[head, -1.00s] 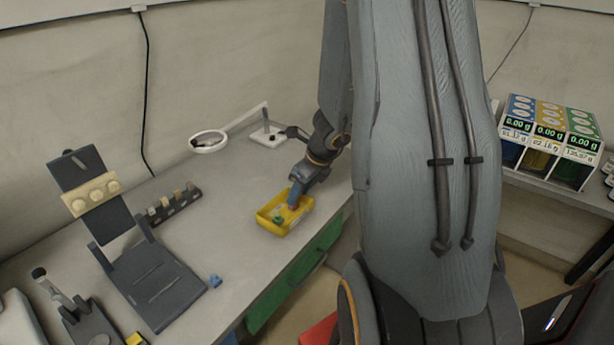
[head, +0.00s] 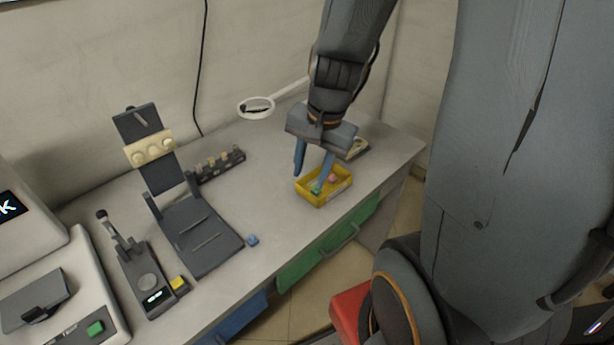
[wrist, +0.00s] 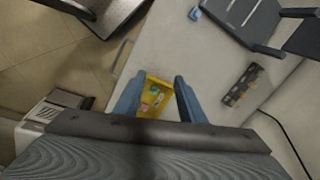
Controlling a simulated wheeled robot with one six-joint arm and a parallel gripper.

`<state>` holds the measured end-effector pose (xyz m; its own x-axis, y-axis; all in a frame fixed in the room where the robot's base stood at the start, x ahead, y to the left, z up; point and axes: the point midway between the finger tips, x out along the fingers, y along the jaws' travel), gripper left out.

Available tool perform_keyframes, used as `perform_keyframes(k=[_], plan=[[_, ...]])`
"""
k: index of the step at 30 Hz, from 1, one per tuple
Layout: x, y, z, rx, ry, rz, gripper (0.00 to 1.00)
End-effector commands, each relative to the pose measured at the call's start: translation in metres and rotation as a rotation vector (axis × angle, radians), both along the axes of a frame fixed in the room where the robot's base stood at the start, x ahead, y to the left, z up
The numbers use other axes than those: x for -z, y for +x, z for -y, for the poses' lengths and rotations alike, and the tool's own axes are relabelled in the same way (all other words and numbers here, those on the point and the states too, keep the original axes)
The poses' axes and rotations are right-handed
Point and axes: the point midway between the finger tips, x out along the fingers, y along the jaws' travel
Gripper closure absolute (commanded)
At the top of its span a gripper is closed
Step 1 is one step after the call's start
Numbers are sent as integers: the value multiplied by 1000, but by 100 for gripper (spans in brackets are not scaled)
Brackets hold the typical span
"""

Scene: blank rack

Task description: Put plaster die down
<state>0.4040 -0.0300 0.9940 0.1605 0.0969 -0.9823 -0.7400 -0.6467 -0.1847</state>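My gripper (head: 309,180) is open, its two blue fingers spread above the yellow tray (head: 325,200). In the wrist view my gripper (wrist: 156,90) has the yellow tray (wrist: 150,78) between its fingertips, and nothing is held. Small pieces lie in the tray: a pink one (head: 332,178) and a green one (head: 316,189). They also show in the wrist view, pink (wrist: 145,106) and green (wrist: 154,91). I cannot tell which piece, if any, is the plaster die. One finger partly covers the tray's inside in the head view.
A dark rack of tan blocks (head: 220,166) stands left of the tray. Farther left is a dark stand (head: 200,235) with a cream bar (head: 149,148). A small blue block (head: 252,239) lies beside it. A ring magnifier (head: 256,107) stands behind.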

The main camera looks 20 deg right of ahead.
Motion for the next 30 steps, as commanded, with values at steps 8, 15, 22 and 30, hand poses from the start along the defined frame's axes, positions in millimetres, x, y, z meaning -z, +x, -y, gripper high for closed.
perform_keyframes(k=[8,15,22,30], plan=[[-14,-33,-31,-782,-203,22,64],[-14,-35,-32,-844,-220,22,64],[-4,-34,-31,-841,-215,15,64],[2,-34,-31,-842,-213,8,64]])
